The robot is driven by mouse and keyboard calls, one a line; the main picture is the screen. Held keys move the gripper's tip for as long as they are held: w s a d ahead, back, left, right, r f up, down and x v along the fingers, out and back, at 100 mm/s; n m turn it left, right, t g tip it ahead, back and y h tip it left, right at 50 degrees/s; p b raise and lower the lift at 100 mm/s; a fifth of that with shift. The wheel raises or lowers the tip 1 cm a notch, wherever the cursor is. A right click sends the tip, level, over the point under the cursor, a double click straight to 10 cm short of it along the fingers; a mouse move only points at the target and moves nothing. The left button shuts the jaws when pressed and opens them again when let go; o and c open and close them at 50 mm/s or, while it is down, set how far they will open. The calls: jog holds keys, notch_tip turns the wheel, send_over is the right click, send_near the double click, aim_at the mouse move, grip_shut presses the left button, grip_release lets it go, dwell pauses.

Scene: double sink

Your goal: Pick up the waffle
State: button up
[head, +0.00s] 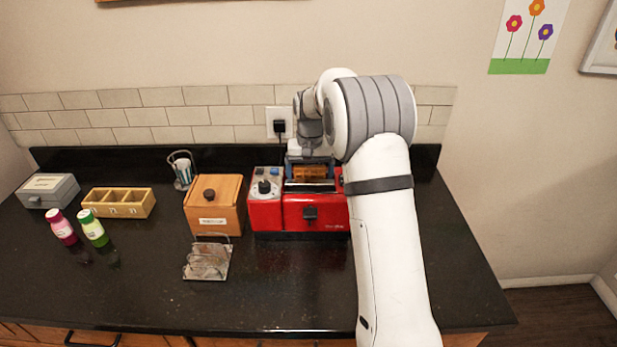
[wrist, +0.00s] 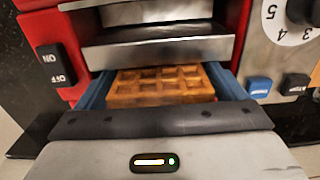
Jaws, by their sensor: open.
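The waffle (wrist: 163,87) is golden brown with a square grid and sits in the slot of a red and silver toaster. It also shows in the head view (head: 312,173) at the top of the red toaster (head: 268,213). My gripper (wrist: 160,88) is open, with its blue fingers at the left and right sides of the waffle. I cannot tell whether they touch it. In the head view my gripper (head: 310,170) is over the toaster, partly hidden by my arm. The near edge of the waffle is hidden by my gripper's body in the wrist view.
A wooden box (head: 214,203) stands just left of the toaster, with a wire rack (head: 208,262) in front. Two bottles (head: 93,228), a divided wooden tray (head: 120,211) and a grey box (head: 48,191) are farther left. A wall outlet (head: 280,113) is behind. The front counter is clear.

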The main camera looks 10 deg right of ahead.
jog(key=c, duration=0.5)
